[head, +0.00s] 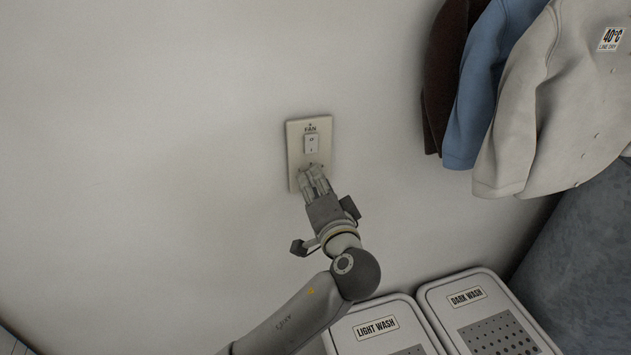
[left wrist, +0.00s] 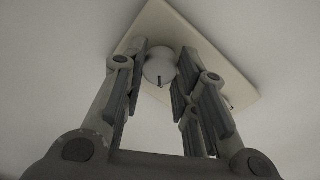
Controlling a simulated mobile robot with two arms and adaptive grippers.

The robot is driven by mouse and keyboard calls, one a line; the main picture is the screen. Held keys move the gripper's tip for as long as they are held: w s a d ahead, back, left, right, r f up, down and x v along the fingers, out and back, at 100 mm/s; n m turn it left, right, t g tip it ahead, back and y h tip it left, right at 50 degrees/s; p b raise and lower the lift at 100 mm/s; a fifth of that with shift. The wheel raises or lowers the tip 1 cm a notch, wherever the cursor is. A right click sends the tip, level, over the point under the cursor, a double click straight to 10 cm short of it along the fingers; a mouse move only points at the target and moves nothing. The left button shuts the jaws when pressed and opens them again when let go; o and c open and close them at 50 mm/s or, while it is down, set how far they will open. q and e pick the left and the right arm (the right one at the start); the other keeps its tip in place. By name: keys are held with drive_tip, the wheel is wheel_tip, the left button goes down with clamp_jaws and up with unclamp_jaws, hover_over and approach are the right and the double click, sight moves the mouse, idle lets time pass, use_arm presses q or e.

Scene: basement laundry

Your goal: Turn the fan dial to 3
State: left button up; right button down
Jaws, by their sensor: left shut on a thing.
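My left gripper (head: 312,172) reaches up to the lower part of the plate and covers the dial there in the head view. In the left wrist view the dial (left wrist: 158,66) is a round pale knob with a dark pointer mark, on the plate (left wrist: 190,35). The fingers of my left gripper (left wrist: 163,75) stand on both sides of the knob, shut on it. The dial's numbers cannot be read. My right gripper is not in view.
Hanging garments in brown, blue (head: 490,90) and off-white (head: 560,100) are at the upper right. Two lidded hampers, LIGHT WASH (head: 345,335) and DARK WASH (head: 435,297), stand below. The wall left of the plate is bare.

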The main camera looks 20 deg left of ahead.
use_arm(q)
drive_tip(key=shift+r, duration=0.1)
idle(0.3)
drive_tip(key=o, duration=1)
drive_tip(key=shift+o, duration=0.3)
drive_tip(key=v, duration=1.2)
